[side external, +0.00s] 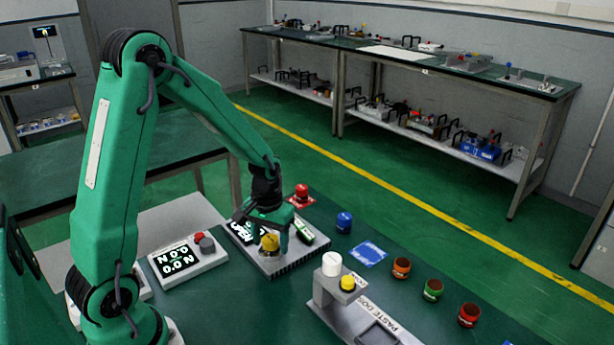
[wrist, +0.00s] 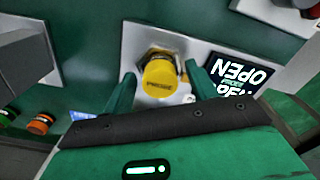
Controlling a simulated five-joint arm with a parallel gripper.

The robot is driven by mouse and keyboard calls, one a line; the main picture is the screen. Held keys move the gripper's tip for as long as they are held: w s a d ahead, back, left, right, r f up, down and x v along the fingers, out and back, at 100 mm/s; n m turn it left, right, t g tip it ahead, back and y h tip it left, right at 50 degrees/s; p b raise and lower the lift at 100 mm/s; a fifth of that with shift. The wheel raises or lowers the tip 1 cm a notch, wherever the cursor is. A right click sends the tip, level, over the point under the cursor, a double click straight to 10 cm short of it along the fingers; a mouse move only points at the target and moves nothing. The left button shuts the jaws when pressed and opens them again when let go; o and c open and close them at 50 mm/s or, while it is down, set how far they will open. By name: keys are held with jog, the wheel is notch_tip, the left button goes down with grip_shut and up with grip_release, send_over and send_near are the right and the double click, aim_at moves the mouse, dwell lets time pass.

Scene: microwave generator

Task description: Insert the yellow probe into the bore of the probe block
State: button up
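A yellow round cap (side external: 270,242) with dark lettering stands on a grey metal unit (side external: 283,268). The cap also shows in the wrist view (wrist: 159,76), set on a hexagonal fitting; I cannot read its label for sure. My gripper (side external: 275,228) is directly above this unit. In the wrist view its two green fingers (wrist: 161,88) are apart, one on each side of the cap, with a gap visible. A smaller yellow piece (side external: 348,282) sits on a grey stand to the right. I cannot tell which yellow piece is the probe, and I cannot make out a bore.
An OPEN display (wrist: 243,75) is beside the cap. A force readout box (side external: 180,262) reading 0.0 N stands left. A white cylinder (side external: 331,263) tops the stand. A red button (side external: 302,190), blue knob (side external: 344,219) and orange (side external: 401,266), green (side external: 433,288) and red (side external: 468,314) pieces are on the bench.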

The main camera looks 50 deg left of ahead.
aim_at(270, 239)
jog(key=shift+r, duration=0.15)
notch_tip(270, 239, up, 12)
dwell(0.7)
jog(key=shift+r, duration=0.1)
dwell(0.5)
jog(key=s+d+r+m+t, duration=0.2)
jog(key=s+d+r, duration=0.2)
jog(key=s, duration=0.2)
jog(key=s+d+r+m+t, duration=0.3)
jog(key=s+d+r, duration=0.1)
jog(key=s, duration=0.3)
jog(key=shift+d+r+t, duration=0.15)
jog(key=shift+d+t, duration=0.1)
jog(key=shift+t, duration=0.05)
